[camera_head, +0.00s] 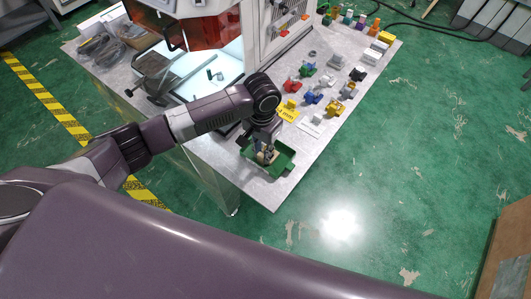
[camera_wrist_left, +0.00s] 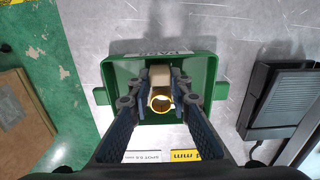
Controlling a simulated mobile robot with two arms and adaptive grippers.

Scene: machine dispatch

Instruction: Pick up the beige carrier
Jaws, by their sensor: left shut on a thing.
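The beige carrier (camera_wrist_left: 160,75) is a small pale block with a round brass-coloured opening, inside the green tray (camera_wrist_left: 207,72) in the left wrist view. My left gripper (camera_wrist_left: 159,97) is shut on the carrier, one finger on each side. In the head view the left gripper (camera_head: 264,151) points down into the green tray (camera_head: 286,168) at the table's near corner, and the beige carrier (camera_head: 262,158) shows only in part between the fingers. I cannot tell whether the carrier touches the tray's floor. My right gripper is not in view.
The tray stands on a grey metal table (camera_head: 268,190) close to its edge. A machine with a lit bed (camera_head: 210,75) stands behind my left arm. Several coloured parts (camera_head: 313,97) and yellow and white labels (camera_head: 288,112) lie beyond the tray. A black device (camera_wrist_left: 280,97) is beside the tray.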

